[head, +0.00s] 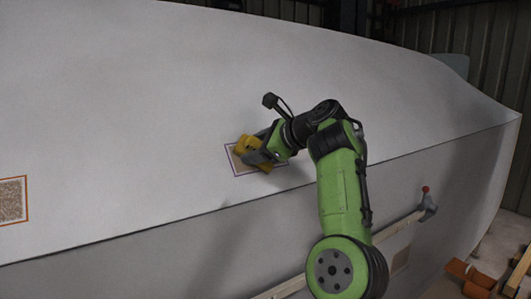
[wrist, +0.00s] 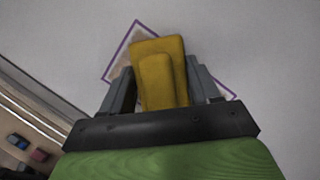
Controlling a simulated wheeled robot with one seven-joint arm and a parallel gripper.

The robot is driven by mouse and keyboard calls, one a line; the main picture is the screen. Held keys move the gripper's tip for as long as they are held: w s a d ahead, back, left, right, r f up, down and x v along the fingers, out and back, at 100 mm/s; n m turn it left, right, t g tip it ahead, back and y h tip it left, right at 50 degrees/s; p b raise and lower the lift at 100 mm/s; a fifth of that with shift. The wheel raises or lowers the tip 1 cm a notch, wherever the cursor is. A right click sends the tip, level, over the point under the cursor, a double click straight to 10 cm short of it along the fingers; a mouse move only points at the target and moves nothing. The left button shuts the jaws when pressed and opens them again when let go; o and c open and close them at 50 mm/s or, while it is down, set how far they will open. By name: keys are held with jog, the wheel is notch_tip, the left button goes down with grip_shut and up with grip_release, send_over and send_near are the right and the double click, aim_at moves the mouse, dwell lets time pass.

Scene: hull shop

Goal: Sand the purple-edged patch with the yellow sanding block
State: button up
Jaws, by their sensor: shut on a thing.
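My gripper (head: 262,149) is shut on the yellow sanding block (head: 245,146). In the wrist view the block (wrist: 157,75) sits between the two grey fingers of my gripper (wrist: 160,85). The purple-edged patch (head: 236,166) is on the pale upper side of the hull. The block is over the patch and hides much of it. In the wrist view the purple edge of the patch (wrist: 118,55) shows to the left and right of the block. I cannot tell whether the block touches the surface.
An orange-edged patch (head: 12,201) with a brown, speckled middle is on the hull at the far left. A pale rail (head: 396,228) with a red-knobbed part (head: 425,199) runs along the lower hull. Orange-brown blocks (head: 471,277) lie at the lower right. The hull around the purple-edged patch is clear.

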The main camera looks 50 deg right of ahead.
aim_at(222, 155)
jog(key=shift+w+a+f, duration=0.1)
jog(key=shift+w+a, duration=0.05)
jog(key=shift+a, duration=0.45)
jog(key=shift+w+a+f+b, duration=0.1)
jog(key=shift+w+a+b, duration=0.15)
jog(key=shift+a+b, duration=0.35)
jog(key=shift+w+a+b, duration=0.2)
jog(key=shift+a+b, duration=0.05)
jog(key=shift+a, duration=0.45)
jog(key=shift+w+a+b, duration=0.2)
jog(key=shift+a+b, duration=0.1)
jog(key=shift+a, duration=0.35)
jog(key=shift+w+a+b, duration=0.2)
jog(key=shift+a+b, duration=0.05)
jog(key=shift+a, duration=0.45)
jog(key=o, duration=0.5)
jog(key=shift+c, duration=0.2)
jog(key=shift+d+r, duration=0.1)
jog(key=shift+r, duration=0.1)
jog(key=c, duration=0.4)
jog(key=shift+s+r, duration=0.1)
jog(key=shift+c, duration=0.2)
jog(key=shift+s+r, duration=0.3)
jog(key=shift+s, duration=0.05)
